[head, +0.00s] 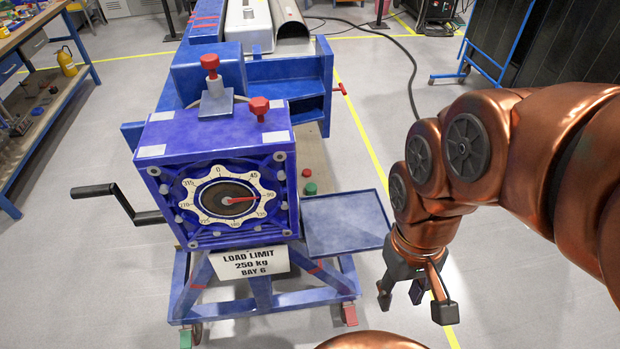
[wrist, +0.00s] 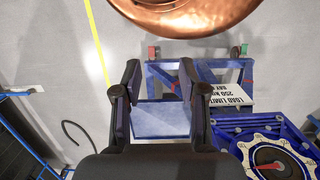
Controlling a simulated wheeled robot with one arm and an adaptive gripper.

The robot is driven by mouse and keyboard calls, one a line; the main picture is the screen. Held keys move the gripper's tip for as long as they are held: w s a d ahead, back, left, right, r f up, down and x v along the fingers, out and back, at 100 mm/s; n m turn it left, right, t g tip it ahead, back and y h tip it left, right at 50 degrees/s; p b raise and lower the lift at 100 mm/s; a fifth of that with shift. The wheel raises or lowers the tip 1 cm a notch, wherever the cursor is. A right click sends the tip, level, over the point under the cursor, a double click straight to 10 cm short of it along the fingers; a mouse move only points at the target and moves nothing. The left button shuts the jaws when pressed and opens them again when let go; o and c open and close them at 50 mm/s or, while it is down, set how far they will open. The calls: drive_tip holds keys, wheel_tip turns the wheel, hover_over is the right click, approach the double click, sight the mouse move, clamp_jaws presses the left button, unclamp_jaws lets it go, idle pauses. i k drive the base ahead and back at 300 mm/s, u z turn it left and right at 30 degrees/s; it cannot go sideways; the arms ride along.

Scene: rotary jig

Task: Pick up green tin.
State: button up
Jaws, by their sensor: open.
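A small green cylinder (head: 310,188), which looks like the green tin, stands just behind the blue side tray (head: 347,222), to the right of the purple jig box. It is small in the head view, and I cannot make it out in the wrist view. My gripper (head: 415,298) is open and empty, pointing down to the right of the tray and apart from it. In the wrist view my gripper (wrist: 159,85) shows spread fingers, with the bare tray (wrist: 162,119) seen between them.
A red piece (head: 307,173) sits just behind the green one. The jig box (head: 215,135) has a dial, red knobs and a crank (head: 95,190) at left. A load-limit sign (head: 247,262) hangs below. Open floor lies right of the tray.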

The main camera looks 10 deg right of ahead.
sight(311, 187)
drive_tip(key=z, duration=0.05)
drive_tip(key=i, duration=0.2)
drive_tip(key=u, duration=0.05)
drive_tip(key=k, duration=1)
drive_tip(key=z, duration=1.35)
drive_tip(key=i, duration=3.85)
drive_tip(key=u, duration=4.1)
